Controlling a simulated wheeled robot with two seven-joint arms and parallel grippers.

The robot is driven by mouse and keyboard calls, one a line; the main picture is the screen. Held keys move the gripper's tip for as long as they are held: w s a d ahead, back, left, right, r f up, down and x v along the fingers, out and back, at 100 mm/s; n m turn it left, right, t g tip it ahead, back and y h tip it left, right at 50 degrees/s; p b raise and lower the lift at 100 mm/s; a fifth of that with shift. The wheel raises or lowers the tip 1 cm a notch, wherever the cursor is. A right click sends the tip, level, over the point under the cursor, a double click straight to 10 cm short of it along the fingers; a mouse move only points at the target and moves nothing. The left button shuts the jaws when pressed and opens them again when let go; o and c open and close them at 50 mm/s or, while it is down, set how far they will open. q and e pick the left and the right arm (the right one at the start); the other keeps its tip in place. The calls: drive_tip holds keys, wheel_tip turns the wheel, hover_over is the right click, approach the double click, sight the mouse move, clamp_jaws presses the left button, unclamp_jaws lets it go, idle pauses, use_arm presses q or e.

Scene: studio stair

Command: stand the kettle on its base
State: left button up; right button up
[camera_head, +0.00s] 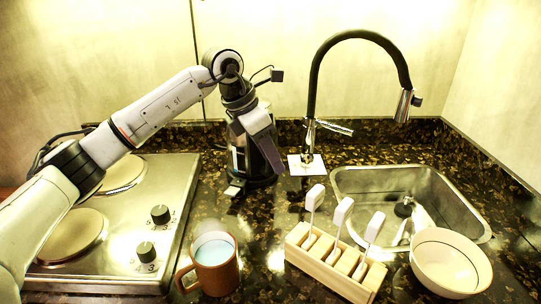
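The kettle (238,152) has a dark, glassy body and a black part running down its right side. It looks upright on the counter between the stove and the tap, partly hidden by my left arm. A dark rim (258,182) shows at its foot; I cannot tell whether this is the base or the kettle's own bottom. My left gripper (254,118) points down at the kettle's top from above. Its fingers blend with the dark kettle, so I cannot tell whether they are open or shut on it. My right gripper is out of view.
A steel stove (125,245) lies left, a sink (385,180) right, with a tall black tap (310,100) behind. A brown mug (222,278), a wooden rack (330,272) with white-handled tools and a white bowl (450,262) stand in front. The counter (265,215) before the kettle is clear.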

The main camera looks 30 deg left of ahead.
use_arm(q)
drive_tip(key=shift+r, duration=0.1)
drive_tip(key=v, duration=0.7)
drive_tip(key=shift+r, duration=0.3)
drive_tip(key=shift+s+a, duration=0.1)
